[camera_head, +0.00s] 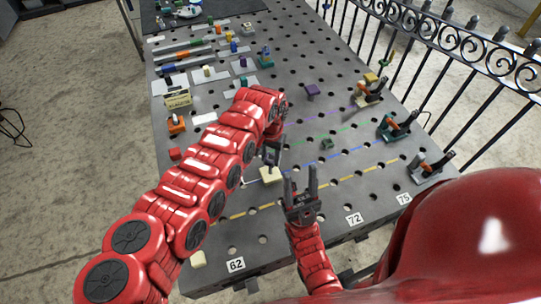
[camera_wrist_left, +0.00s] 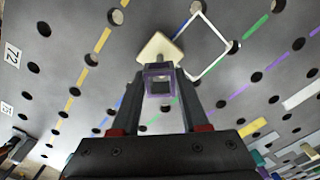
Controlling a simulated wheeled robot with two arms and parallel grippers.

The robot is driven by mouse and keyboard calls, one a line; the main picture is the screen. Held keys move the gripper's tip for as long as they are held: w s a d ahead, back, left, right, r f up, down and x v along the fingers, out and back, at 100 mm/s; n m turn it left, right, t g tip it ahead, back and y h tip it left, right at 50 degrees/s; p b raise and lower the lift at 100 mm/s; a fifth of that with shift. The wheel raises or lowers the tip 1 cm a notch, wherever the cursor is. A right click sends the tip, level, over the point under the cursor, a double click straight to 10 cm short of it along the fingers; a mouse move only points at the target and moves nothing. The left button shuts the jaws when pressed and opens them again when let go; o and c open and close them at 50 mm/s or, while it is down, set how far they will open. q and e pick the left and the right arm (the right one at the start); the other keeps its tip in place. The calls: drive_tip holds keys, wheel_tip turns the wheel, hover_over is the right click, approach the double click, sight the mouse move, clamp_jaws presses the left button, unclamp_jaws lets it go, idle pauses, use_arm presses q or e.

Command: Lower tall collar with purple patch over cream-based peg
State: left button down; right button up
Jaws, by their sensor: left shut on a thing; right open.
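My left gripper (camera_head: 274,146) is shut on a grey collar with purple edging (camera_wrist_left: 160,79), which also shows, dark and small, in the head view (camera_head: 271,156). The cream base (camera_head: 270,176) sits on the perforated table just below the collar, and it shows beyond the collar in the left wrist view (camera_wrist_left: 160,46). The peg itself is hidden, so I cannot tell whether the collar is around it. My right gripper (camera_head: 300,180) is open and empty, its fingers pointing up, just right of and nearer than the cream base.
A white outline (camera_wrist_left: 205,45) is marked beside the cream base. Orange-handled clamps (camera_head: 370,92) line the table's right edge by a black railing (camera_head: 450,55). Several small blocks and pegs stand at the back left.

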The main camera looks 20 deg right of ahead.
use_arm(q)
drive_tip(key=shift+a+p, duration=0.1)
drive_tip(key=shift+p, duration=0.2)
idle(0.6)
drive_tip(key=shift+f+b, duration=1.65)
drive_tip(key=shift+f, duration=0.05)
idle(0.4)
drive_tip(key=shift+c, duration=1.7)
unclamp_jaws()
wheel_tip(320, 180, up, 18)
drive_tip(key=p, duration=0.7)
drive_tip(key=shift+f, duration=0.25)
